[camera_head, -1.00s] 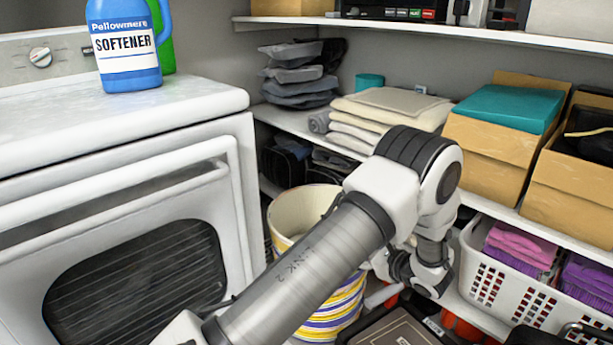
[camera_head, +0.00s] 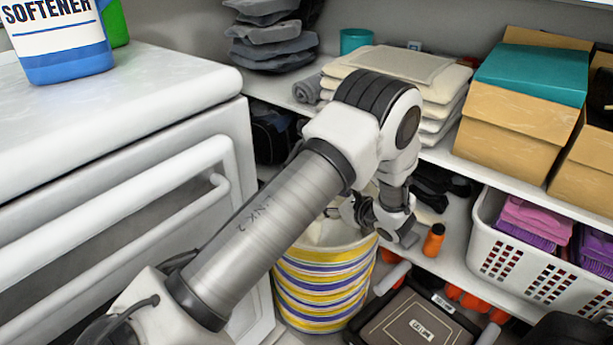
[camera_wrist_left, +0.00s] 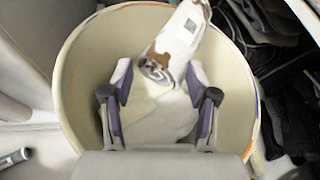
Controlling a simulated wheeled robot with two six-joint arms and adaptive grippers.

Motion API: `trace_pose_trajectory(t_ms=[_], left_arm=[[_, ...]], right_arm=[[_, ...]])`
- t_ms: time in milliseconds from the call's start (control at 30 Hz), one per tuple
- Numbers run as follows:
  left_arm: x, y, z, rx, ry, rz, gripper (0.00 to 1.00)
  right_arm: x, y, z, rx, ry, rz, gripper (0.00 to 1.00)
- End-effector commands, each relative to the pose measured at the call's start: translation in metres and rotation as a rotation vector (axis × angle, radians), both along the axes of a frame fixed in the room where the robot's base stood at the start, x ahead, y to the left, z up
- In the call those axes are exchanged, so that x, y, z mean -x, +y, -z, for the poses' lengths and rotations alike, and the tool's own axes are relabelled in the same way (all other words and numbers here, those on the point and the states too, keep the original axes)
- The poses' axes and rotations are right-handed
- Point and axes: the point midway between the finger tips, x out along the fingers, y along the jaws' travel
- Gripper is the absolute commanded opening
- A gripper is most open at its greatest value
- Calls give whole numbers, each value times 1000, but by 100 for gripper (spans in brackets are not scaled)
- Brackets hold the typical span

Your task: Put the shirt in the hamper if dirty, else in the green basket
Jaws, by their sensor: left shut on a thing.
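The striped hamper (camera_head: 325,290), in white, yellow and purple bands, stands on the floor beside the white appliance; its round rim (camera_wrist_left: 75,50) fills much of the left wrist view. My left gripper (camera_head: 362,212) is over the hamper's opening, pointing down. In the left wrist view the left gripper (camera_wrist_left: 160,72) is shut on the shirt (camera_wrist_left: 178,38), a rolled white cloth with brown, stain-like patches. Pale cloth also shows below it, between the fingers; I cannot tell if it is the same shirt. My right gripper is not in view. I see no green basket.
A white appliance (camera_head: 110,110) with a bar handle stands close on the left. Shelves at right hold folded towels (camera_head: 410,75), cardboard boxes (camera_head: 510,125) and a white basket (camera_head: 525,270) with purple cloths. A dark case (camera_head: 415,322) lies right of the hamper.

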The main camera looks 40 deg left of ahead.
Motion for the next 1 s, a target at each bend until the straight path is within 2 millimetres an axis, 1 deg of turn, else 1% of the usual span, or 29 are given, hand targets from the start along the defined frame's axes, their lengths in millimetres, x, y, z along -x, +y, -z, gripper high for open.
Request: trace_pose_trajectory(t_ms=[33,200,333,433,667,700,767,1000], left_arm=[[0,0,9,0,1,0,0],[0,0,35,0,0,0,0],[0,0,51,0,0,0,0],[0,0,56,0,0,0,0],[0,0,55,0,-1,0,0],[0,0,55,0,-1,0,66],[0,0,55,0,-1,0,87],[0,0,55,0,0,-1,88]], right_arm=[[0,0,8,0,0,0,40],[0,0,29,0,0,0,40],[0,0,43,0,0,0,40],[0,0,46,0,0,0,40],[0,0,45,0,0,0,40],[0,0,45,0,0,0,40],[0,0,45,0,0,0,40],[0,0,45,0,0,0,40]])
